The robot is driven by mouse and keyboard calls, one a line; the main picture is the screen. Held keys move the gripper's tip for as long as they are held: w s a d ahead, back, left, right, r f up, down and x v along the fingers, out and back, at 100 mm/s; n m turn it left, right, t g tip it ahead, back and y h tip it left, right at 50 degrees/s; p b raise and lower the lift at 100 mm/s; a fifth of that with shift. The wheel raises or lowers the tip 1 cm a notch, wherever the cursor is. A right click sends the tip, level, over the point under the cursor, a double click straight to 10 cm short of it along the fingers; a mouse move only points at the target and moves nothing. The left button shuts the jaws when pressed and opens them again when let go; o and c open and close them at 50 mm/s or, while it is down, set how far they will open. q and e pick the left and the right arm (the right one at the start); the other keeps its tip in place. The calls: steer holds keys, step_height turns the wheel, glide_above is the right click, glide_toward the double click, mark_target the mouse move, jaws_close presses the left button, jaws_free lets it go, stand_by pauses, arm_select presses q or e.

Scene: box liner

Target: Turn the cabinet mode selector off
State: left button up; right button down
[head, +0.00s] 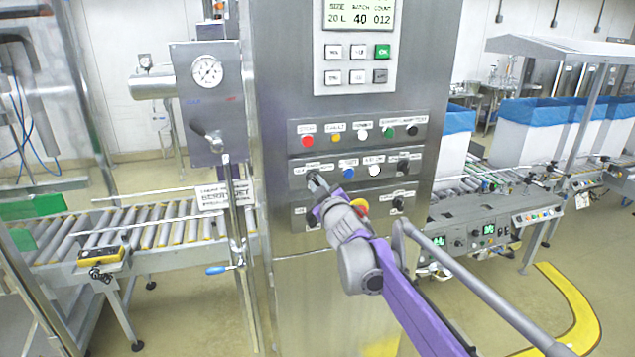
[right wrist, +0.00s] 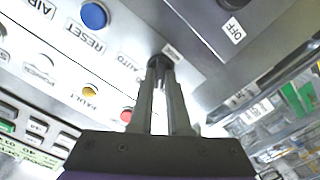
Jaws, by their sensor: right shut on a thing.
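The steel cabinet (head: 330,260) stands in the centre of the head view with rows of lamps, buttons and black selectors. My right gripper (head: 318,186) reaches up to the left end of the second row. In the right wrist view my right gripper (right wrist: 160,82) is shut on a black selector knob (right wrist: 157,63). An AUTO label shows beside that knob, and a smaller label on its other side is unreadable. The fingers hide much of the knob, so I cannot tell where it points. Another black knob (right wrist: 232,5) has an OFF label. My left gripper is not in view.
A red stop button (head: 307,141) and other lamps sit just above the held knob. A blue reset button (head: 348,173) is to its right. A gauge box (head: 207,100) with a lever stands left of the cabinet. Roller conveyors (head: 165,228) run on both sides.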

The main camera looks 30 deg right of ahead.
steer(key=shift+n, duration=0.9)
steer(key=c, duration=0.9)
jaws_free()
steer(key=shift+s, duration=0.1)
steer(key=b+v, duration=0.1)
steer(key=v, duration=0.9)
steer(key=shift+s, duration=0.35)
